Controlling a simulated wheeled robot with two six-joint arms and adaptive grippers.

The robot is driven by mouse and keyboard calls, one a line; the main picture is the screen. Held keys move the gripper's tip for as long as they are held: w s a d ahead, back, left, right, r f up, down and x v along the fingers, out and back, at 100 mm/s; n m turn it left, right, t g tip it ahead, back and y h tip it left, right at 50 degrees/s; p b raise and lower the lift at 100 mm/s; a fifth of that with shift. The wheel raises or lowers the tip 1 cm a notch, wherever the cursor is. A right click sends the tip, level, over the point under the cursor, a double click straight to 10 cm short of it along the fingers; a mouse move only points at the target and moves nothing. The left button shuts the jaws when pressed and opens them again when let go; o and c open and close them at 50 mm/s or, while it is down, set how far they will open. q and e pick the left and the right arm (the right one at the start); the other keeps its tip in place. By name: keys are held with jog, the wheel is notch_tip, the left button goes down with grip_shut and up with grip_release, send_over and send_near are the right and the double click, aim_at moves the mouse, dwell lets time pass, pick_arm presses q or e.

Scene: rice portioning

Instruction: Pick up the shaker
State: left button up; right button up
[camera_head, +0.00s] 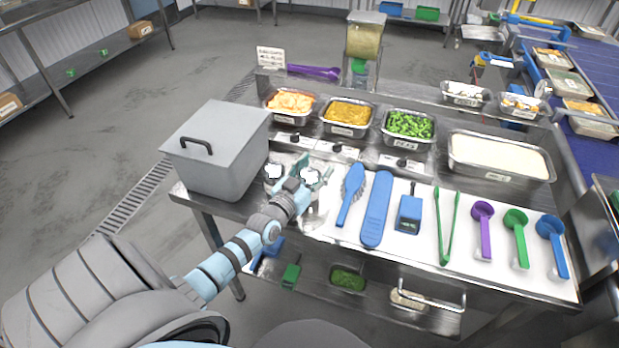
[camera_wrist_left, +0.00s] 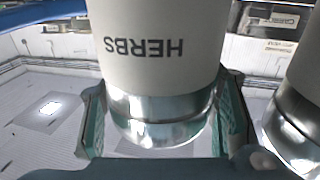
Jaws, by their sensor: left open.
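A pale shaker with a metal band, marked HERBS (camera_wrist_left: 150,45), fills the middle of the left wrist view. Its lettering appears upside down. My left gripper (camera_wrist_left: 163,125) has its two teal fingers apart, one on each side of this shaker; firm contact cannot be told. In the head view, my left gripper (camera_head: 313,177) is at the table's left part, with a white-topped shaker (camera_head: 309,177) at its fingers. A second shaker (camera_wrist_left: 296,115) stands beside the first in the left wrist view, and a white top (camera_head: 274,171) shows left of the gripper in the head view.
A grey lidded box (camera_head: 222,145) stands close to the left of my gripper. A blue brush (camera_head: 352,190) and other utensils lie on the white mat to the right. Food trays (camera_head: 349,130) and scales line the back.

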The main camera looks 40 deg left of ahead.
pick_arm(q)
jog(key=shift+w, duration=0.25)
jog(key=shift+s, duration=0.1)
jog(key=c, duration=1.2)
grip_shut()
